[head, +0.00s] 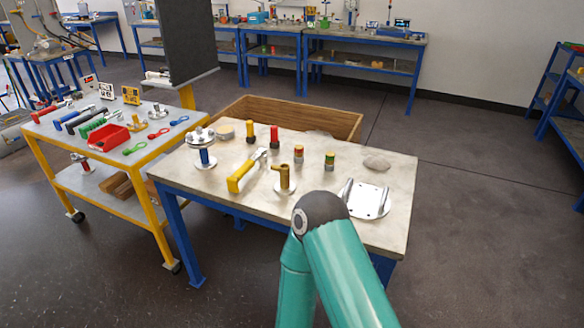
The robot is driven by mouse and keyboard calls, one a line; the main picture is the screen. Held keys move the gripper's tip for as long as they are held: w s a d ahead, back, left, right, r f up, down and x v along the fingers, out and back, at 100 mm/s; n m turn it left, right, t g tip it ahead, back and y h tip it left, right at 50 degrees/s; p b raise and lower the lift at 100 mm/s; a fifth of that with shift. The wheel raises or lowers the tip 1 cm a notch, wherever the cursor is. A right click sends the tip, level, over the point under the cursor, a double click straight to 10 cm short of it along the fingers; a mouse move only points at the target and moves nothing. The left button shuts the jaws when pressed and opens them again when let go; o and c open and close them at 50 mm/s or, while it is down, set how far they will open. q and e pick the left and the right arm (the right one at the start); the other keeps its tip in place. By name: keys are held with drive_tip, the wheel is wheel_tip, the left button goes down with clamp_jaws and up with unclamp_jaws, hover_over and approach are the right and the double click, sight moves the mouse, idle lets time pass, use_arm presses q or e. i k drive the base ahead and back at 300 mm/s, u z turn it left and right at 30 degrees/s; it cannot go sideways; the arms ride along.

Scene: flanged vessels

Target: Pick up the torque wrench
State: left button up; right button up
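A tool with a thick yellow handle and a silver end (247,171) lies on the near workbench (225,198), left of its middle. It may be the torque wrench, but I cannot tell for sure at this size. Several more long-handled tools, including a green-handled one (96,126) and a blue-handled one (72,117), lie on the yellow cart (158,223). One of my arms, teal with a dark joint, rises from the bottom in front of the bench. Neither of my grippers shows.
A bolted flange on a blue stem (205,150) stands at the bench's left. Brass (284,180), red (274,136) and yellow (250,131) upright pieces and a white plate with bars (366,199) share the bench. A wooden crate (290,109) stands behind. Floor is clear to the right.

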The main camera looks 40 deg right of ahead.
sight(261, 156)
drive_tip(key=z, duration=0.5)
drive_tip(key=i, duration=1)
